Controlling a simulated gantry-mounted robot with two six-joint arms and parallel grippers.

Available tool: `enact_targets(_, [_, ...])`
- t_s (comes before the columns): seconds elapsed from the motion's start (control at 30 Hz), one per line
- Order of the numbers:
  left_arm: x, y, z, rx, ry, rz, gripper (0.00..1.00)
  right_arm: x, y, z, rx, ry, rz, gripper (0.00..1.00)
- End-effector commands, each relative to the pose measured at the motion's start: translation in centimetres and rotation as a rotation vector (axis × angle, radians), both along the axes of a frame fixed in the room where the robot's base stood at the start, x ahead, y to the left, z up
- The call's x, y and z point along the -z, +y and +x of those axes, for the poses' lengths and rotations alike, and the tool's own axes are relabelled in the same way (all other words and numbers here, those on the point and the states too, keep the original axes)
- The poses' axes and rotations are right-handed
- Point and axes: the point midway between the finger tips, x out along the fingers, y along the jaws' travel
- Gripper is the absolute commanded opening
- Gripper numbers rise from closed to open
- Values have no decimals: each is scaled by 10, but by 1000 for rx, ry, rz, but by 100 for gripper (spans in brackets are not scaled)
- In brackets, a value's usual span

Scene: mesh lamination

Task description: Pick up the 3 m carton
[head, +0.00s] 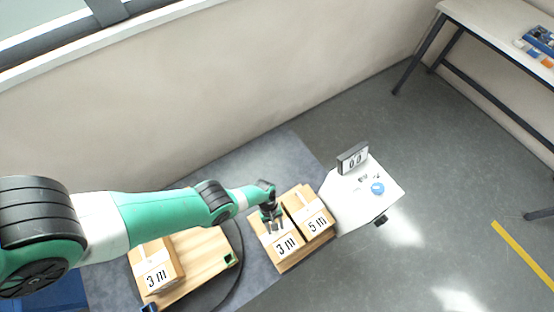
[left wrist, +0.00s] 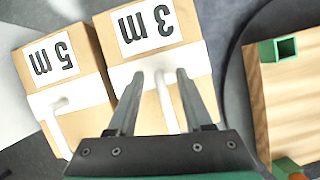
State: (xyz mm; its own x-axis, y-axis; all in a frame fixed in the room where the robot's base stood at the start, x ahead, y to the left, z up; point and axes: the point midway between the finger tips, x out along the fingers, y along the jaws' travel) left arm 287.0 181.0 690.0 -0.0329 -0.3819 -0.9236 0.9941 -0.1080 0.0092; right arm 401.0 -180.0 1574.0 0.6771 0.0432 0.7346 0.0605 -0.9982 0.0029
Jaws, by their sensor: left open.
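A tan carton labelled "3 m" (head: 285,246) stands beside a carton labelled "5 m" (head: 318,224). My left gripper (head: 272,226) is over the top of this 3 m carton. In the left wrist view the 3 m carton (left wrist: 190,50) has its label upside down, and a white handle (left wrist: 165,106) shows between the two spread fingers of my left gripper (left wrist: 160,75). The gripper is open and holds nothing. I cannot tell whether the fingers touch the carton. Another 3 m carton (head: 157,277) sits on a wooden board. My right gripper is not in view.
The wooden board (head: 205,250) has a green square fitting (head: 229,260). A white scale-like plate (head: 345,207) with a display (head: 352,158) stands right of the cartons. The 5 m carton (left wrist: 62,60) is close beside the 3 m one. Grey surface lies behind the cartons.

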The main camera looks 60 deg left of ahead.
Motion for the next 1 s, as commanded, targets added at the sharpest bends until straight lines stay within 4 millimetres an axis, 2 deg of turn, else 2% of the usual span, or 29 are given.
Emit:
enact_targets(0.03, [10, -2, 0, 1, -2, 0, 51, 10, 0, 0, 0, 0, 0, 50])
enact_targets(0.27, [6, -3, 0, 0, -1, 0, 49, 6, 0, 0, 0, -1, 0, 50])
enact_targets(0.53, [6, -3, 0, 0, -1, 1, 0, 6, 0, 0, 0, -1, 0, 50])
enact_targets(1.0, [6, -3, 0, 1, -1, 0, 0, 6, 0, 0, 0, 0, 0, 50])
